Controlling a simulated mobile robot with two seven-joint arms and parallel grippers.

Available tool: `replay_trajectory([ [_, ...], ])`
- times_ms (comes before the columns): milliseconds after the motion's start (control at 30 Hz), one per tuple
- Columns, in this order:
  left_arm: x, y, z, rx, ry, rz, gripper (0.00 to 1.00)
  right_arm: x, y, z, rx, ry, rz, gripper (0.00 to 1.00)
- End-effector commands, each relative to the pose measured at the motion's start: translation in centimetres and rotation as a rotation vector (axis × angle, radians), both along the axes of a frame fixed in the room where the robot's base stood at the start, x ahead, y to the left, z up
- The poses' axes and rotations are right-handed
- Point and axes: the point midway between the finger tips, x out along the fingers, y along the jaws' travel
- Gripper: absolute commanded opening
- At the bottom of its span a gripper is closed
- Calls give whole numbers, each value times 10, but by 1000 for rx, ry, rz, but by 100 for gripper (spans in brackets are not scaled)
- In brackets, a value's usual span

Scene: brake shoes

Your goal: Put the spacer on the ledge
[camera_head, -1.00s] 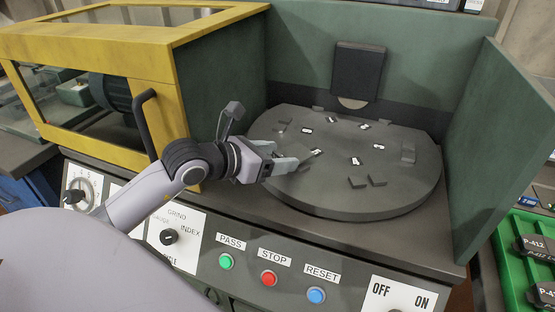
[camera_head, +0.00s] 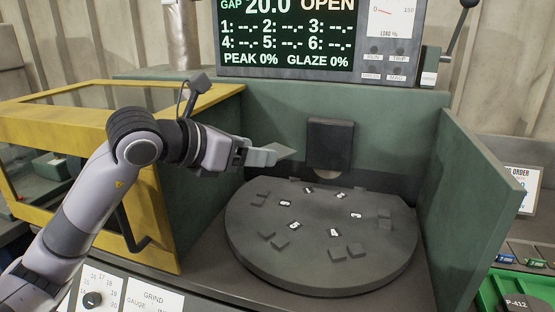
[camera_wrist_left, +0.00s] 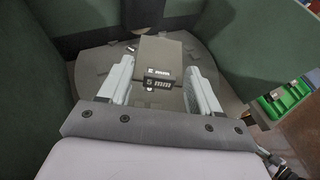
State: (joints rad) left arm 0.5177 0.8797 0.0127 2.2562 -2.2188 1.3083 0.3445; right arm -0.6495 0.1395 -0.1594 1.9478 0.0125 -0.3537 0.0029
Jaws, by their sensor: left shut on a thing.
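The spacer is a thin grey plate (camera_head: 285,152) held out at the tip of my left gripper (camera_head: 262,155). In the left wrist view the spacer (camera_wrist_left: 162,52) sits between the two pale fingers of my left gripper (camera_wrist_left: 160,82), with a dark "5 mm" label at its near end. My left gripper is shut on it, in the air above the left rear of the round table, apart from the surface. Which surface is the ledge is unclear; the green back wall has a narrow top edge (camera_head: 400,88). My right gripper is out of view.
The round grey table (camera_head: 320,272) carries several small blocks and white number labels. A dark box (camera_head: 330,145) hangs on the back wall. The yellow-framed guard (camera_head: 150,250) stands left, a green side wall (camera_head: 470,200) right. A display (camera_head: 290,35) stands behind.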

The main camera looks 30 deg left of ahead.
Motion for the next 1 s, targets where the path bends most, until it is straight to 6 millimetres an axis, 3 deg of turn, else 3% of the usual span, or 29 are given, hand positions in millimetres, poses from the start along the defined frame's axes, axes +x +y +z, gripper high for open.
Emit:
replay_trajectory([
  [200,0,0,3,-1,-1,-2,27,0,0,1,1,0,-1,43],
  [367,0,-9,-12,0,8,-29,27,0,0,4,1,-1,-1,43],
  [567,-5,-37,-57,3,20,-110,27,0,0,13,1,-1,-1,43],
  [800,-27,-69,-112,-3,16,-184,27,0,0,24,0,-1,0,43],
  [1000,-46,-84,-140,-6,5,-205,27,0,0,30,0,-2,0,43],
])
